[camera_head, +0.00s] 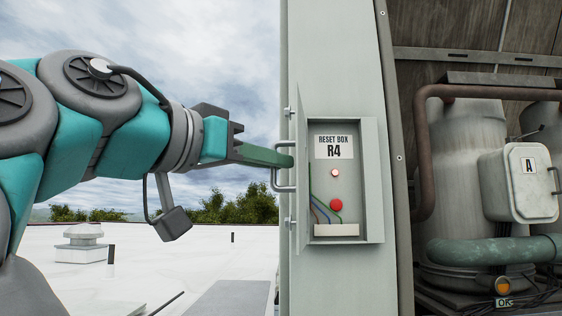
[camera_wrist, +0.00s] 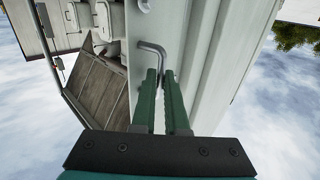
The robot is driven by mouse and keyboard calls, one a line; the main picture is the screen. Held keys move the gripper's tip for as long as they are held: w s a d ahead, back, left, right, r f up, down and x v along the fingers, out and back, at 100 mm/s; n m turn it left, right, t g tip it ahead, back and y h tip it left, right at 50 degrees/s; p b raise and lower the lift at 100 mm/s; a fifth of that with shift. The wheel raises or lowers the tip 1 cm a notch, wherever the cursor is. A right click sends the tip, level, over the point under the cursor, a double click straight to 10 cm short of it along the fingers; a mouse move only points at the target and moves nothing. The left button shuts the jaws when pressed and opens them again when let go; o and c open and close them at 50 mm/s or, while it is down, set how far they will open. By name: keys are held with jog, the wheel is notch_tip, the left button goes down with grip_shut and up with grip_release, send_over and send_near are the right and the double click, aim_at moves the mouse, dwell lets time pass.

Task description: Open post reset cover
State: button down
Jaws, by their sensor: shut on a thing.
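The post reset cover (camera_head: 301,185) stands swung open on the left side of the reset box (camera_head: 374,180), seen almost edge-on in the head view. Its bent grey bar handle (camera_head: 283,187) sits on the cover's left face. My gripper (camera_head: 288,160) has its green fingers at the handle's upper part. In the wrist view the two fingers (camera_wrist: 162,76) are close together around the bent handle (camera_wrist: 153,47). They are shut on it, though the exact contact is partly hidden. Inside the box show the R4 label (camera_head: 334,147), a red button (camera_head: 336,205), a small lamp (camera_head: 335,173) and wires.
The box is mounted on a pale post (camera_head: 345,60). Right of it are grey tanks with pipes (camera_head: 465,150) and a light box marked A (camera_head: 517,182). Left is open white roof with a vent (camera_head: 84,243). Air around my arm is clear.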

jog(key=shift+w+a+f, duration=0.2)
jog(key=shift+a+f, duration=0.1)
jog(key=shift+a, duration=0.2)
dwell(0.3)
jog(key=c, duration=1)
grip_release()
jog(key=shift+o, duration=0.2)
jog(key=shift+s+r, duration=0.1)
jog(key=shift+s+a, duration=0.15)
jog(key=shift+a, duration=0.1)
jog(key=v, duration=0.7)
jog(key=shift+s+a, duration=0.1)
dwell(0.6)
